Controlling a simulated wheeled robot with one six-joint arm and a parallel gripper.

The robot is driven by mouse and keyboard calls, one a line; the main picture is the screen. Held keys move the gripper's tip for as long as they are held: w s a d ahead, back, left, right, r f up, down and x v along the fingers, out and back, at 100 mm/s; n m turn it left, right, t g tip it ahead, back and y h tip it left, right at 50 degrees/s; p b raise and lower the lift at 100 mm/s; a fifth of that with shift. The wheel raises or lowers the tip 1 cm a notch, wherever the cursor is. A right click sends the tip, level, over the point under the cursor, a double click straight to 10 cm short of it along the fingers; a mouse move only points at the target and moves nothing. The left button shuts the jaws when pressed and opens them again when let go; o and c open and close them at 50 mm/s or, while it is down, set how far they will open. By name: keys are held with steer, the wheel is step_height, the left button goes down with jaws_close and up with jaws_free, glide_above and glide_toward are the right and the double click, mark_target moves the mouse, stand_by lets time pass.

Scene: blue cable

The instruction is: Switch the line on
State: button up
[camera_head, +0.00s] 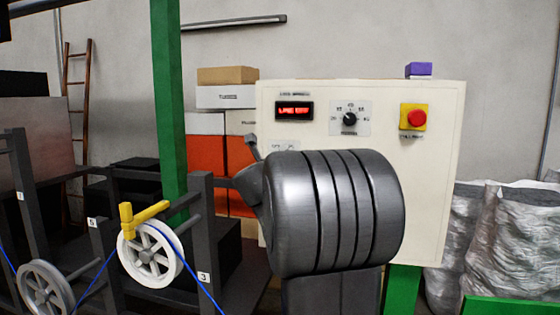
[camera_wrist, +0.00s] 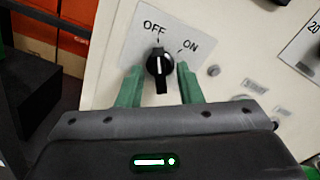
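The black rotary switch (camera_wrist: 160,65) is on a pale plate marked OFF and ON in the wrist view. Its white mark points up toward OFF. My gripper (camera_wrist: 161,75) is open, with one green finger on each side of the switch. I cannot tell whether either finger touches it. In the head view the cream control panel (camera_head: 390,185) stands behind my dark grey arm. The top of the switch plate (camera_head: 284,145) shows there; my arm hides the switch itself. A gripper part (camera_head: 250,146) shows at the arm's left.
The panel also carries a lit red display (camera_head: 294,110), a black dial (camera_head: 349,119) and a red stop button (camera_head: 416,118). A purple block (camera_head: 418,69) sits on top. Pulleys (camera_head: 150,254) with blue cable (camera_head: 203,283) stand at left, by a green post (camera_head: 170,110).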

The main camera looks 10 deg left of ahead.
jaws_close()
steer(key=shift+b, duration=0.4)
steer(key=shift+m+b, duration=4.95)
steer(key=shift+m, duration=1.05)
